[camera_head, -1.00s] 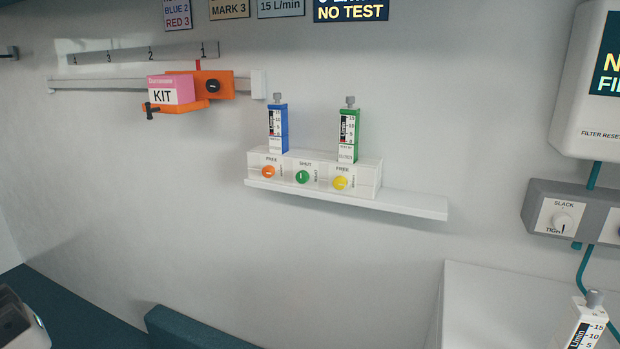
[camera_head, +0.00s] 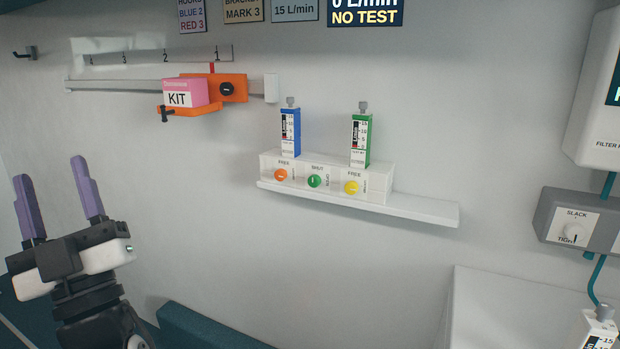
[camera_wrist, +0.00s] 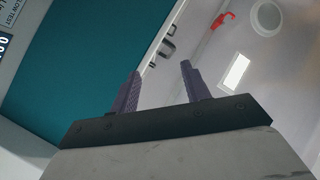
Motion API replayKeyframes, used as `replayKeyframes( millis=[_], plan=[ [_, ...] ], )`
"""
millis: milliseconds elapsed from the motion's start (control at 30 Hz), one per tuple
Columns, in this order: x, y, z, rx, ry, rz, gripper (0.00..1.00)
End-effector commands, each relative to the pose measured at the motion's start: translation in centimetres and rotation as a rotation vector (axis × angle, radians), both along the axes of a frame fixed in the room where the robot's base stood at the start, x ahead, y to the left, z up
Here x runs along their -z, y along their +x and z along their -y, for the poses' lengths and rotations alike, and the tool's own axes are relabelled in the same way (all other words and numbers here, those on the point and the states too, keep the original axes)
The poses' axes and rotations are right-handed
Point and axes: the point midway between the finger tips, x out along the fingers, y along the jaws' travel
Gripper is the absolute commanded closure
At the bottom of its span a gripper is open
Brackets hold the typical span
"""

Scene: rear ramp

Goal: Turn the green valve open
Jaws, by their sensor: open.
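The green valve (camera_head: 314,181) is a round knob in the middle of a white block (camera_head: 376,190) on the wall shelf, under a label reading SHUT. An orange knob (camera_head: 281,175) is on its left and a yellow knob (camera_head: 352,188) on its right, both labelled FREE. My gripper (camera_head: 58,197) is at the lower left of the head view, well apart from the valve. Its two purple fingers point up, open, with nothing between them. In the wrist view the open fingers (camera_wrist: 158,82) also show empty, and the valve is not seen there.
A blue flowmeter (camera_head: 290,132) and a green flowmeter (camera_head: 361,139) stand upright on the block. An orange bracket (camera_head: 232,88) holding a pink KIT box (camera_head: 184,94) sits on the rail at upper left. The wall between my gripper and the shelf is clear.

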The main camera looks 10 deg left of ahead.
Motion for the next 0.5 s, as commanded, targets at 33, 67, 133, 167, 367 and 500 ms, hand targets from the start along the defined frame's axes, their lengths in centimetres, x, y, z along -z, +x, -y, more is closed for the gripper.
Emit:
replayKeyframes(
  millis=[33,67,133,167,367,500],
  plan=[
    [0.1,3.9,0.7,0.122,-0.038,-0.096,0.53],
    [0.7,6.3,1.4,0.197,-0.059,-0.16,0.53],
    [2.4,11.4,3.7,0.369,-0.095,-0.318,0.53],
    [3.3,13.4,5.0,0.44,-0.105,-0.389,0.53],
    [9.3,20.9,14.2,0.821,-0.097,-0.799,0.53],
    [12.1,22.0,18.0,0.955,-0.067,-0.965,0.53]
  ],
)
